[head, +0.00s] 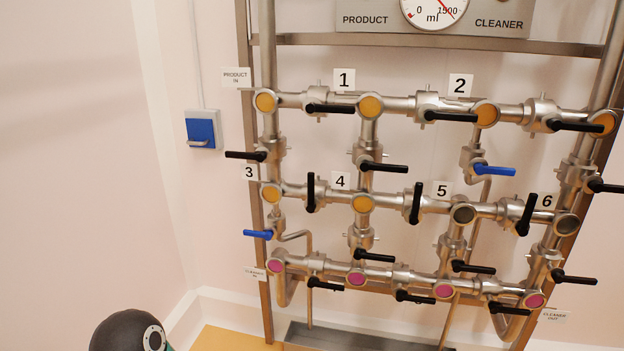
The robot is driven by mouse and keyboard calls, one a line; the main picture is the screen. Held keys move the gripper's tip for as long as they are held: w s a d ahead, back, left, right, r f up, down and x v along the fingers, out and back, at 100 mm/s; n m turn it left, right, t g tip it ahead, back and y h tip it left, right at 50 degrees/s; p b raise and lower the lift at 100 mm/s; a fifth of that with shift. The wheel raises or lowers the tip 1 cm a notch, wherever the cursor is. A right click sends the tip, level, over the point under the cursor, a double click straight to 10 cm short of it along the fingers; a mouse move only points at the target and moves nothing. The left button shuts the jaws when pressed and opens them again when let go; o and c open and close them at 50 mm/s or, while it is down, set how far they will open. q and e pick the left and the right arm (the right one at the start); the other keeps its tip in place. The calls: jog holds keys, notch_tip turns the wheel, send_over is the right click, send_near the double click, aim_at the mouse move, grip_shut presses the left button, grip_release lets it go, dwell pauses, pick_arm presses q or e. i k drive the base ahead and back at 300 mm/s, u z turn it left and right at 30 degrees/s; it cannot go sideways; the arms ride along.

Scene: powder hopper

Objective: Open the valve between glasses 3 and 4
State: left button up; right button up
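Glass 3 (270,193) and glass 4 (362,203) are round yellow sight glasses on the middle pipe row, beside the label 3 (249,172) and the label 4 (340,180). The valve between them has a black lever handle (310,192). The handle stands upright, across the nearly horizontal pipe. Nothing touches it. Neither of my grippers is in view; only a dark rounded part of my arm shows at the bottom left.
Upright black handles (416,203) and (526,215) sit farther right on the same row. A blue handle (258,234) is below glass 3, and a black handle (245,155) above it. A blue wall box (202,130) hangs left; the wall beyond is bare.

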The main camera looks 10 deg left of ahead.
aim_at(311, 205)
jog(key=z, duration=0.05)
jog(key=i, duration=1)
jog(key=u, duration=0.05)
